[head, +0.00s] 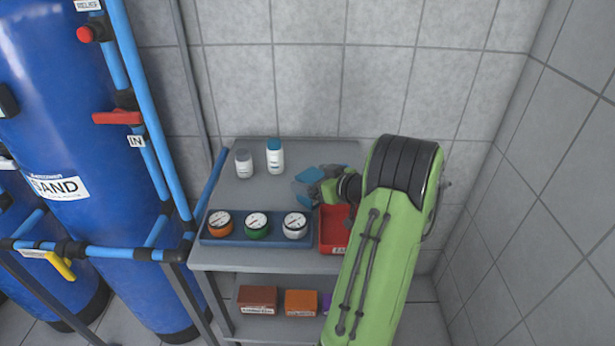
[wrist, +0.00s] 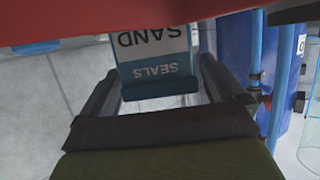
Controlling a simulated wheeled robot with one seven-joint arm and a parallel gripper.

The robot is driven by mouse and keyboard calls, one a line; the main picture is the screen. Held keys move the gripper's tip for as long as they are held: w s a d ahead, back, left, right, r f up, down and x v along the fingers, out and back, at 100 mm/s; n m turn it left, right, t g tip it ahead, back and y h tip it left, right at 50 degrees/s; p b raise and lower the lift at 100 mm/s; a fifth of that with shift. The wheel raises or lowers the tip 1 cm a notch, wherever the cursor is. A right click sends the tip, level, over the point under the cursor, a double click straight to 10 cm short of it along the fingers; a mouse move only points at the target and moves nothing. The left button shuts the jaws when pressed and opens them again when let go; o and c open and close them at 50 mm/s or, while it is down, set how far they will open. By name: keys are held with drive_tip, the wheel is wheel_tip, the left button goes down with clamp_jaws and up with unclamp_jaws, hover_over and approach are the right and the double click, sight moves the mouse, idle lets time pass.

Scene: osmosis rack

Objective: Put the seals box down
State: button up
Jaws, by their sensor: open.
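The seals box (wrist: 160,70) shows in the wrist view with a white band reading SAND and a blue-teal band reading SEALS, both upside down. It lies between the dark fingers of my gripper (wrist: 158,90), which is open; I cannot tell whether a finger touches it. In the head view my gripper (head: 318,187) is over the right part of the table top (head: 275,188). A teal patch beside it, likely the seals box (head: 309,174), is partly hidden by the gripper. I cannot tell whether the box rests on the table.
A red tray (head: 331,243) stands at the front right, partly behind my arm. A blue gauge holder (head: 212,240) with three gauges is left of it. Two white bottles (head: 244,164) (head: 275,158) stand behind. Boxes (head: 257,298) sit on the lower shelf. Blue tanks (head: 70,110) stand left.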

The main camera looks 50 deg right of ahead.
drive_tip(key=v, duration=1)
drive_tip(key=w+a+r+n+g+y, duration=0.1)
drive_tip(key=w+a+n+g+y, duration=0.2)
drive_tip(key=a, duration=0.7)
drive_tip(key=w+a+r+g+y, duration=0.15)
drive_tip(key=w+a, duration=0.35)
drive_tip(key=a, duration=0.5)
drive_tip(key=s+a+g+h, duration=0.1)
drive_tip(key=s+a+g, duration=0.3)
drive_tip(key=a, duration=0.7)
drive_tip(key=s+a+r+m+h, duration=0.1)
drive_tip(key=s+a+h, duration=0.1)
drive_tip(key=s, duration=0.9)
drive_tip(key=shift+a+r+m, duration=0.15)
drive_tip(key=shift+a+m, duration=0.25)
drive_tip(key=shift+a, duration=0.45)
drive_tip(key=shift+p, duration=0.3)
wheel_tip(320, 180, up, 13)
drive_tip(key=p, duration=1.2)
drive_tip(key=shift+p, duration=0.3)
